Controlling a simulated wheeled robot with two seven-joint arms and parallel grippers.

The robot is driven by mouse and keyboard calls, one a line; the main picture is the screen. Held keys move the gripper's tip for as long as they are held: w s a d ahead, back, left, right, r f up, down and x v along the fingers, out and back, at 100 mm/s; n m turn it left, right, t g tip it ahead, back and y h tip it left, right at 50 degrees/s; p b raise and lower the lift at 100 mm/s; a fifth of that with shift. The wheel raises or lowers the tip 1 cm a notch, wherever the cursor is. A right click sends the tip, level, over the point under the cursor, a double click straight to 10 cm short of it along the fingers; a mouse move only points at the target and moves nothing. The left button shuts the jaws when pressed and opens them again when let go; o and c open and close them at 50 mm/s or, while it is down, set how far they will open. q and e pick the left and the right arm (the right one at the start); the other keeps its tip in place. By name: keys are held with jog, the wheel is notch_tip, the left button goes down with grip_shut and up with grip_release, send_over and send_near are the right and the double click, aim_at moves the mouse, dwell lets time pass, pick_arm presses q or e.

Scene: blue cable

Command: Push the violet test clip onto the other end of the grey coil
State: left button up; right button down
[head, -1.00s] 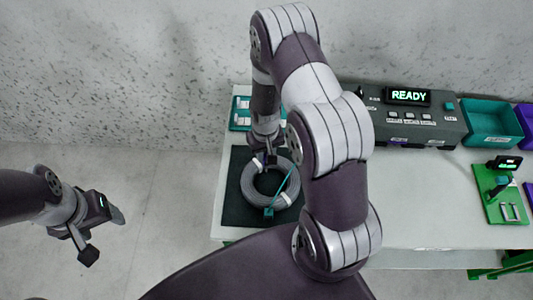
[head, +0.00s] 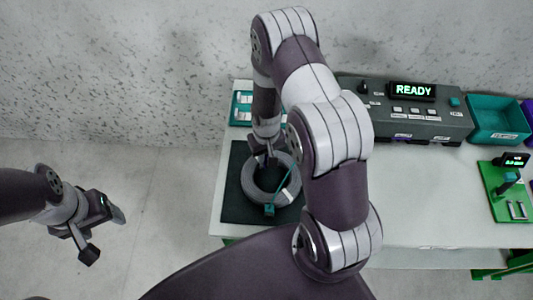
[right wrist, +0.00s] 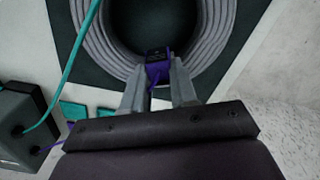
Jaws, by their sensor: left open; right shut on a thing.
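The grey coil (head: 250,188) lies on a dark mat (head: 233,208) at the left end of the table. Its windings (right wrist: 93,55) fill the top of the right wrist view. My right gripper (head: 264,158) is at the coil's far side. It is shut on the violet test clip (right wrist: 157,72), which sits over the coil's rim in the right wrist view; I cannot tell whether it grips a cable end. A teal clip (head: 269,209) with a teal lead lies at the coil's near side. My left gripper (head: 104,238) is open and empty, left of the table.
A grey tester (head: 413,117) showing READY stands at the back, with a teal bin (head: 497,120) right of it. A green fixture (head: 506,190) stands at the right. A teal tray (head: 242,108) is behind the mat. The table's middle looks clear.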

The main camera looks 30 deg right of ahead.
jog(key=shift+f+b, duration=0.4)
jog(key=shift+f, duration=0.6)
dwell(2.4)
jog(key=c, duration=0.7)
grip_release()
notch_tip(320, 180, up, 2)
jog(key=shift+r+p, duration=0.1)
jog(key=shift+p, duration=0.9)
notch_tip(320, 180, up, 5)
jog(key=p, duration=0.4)
jog(key=shift+s, duration=0.1)
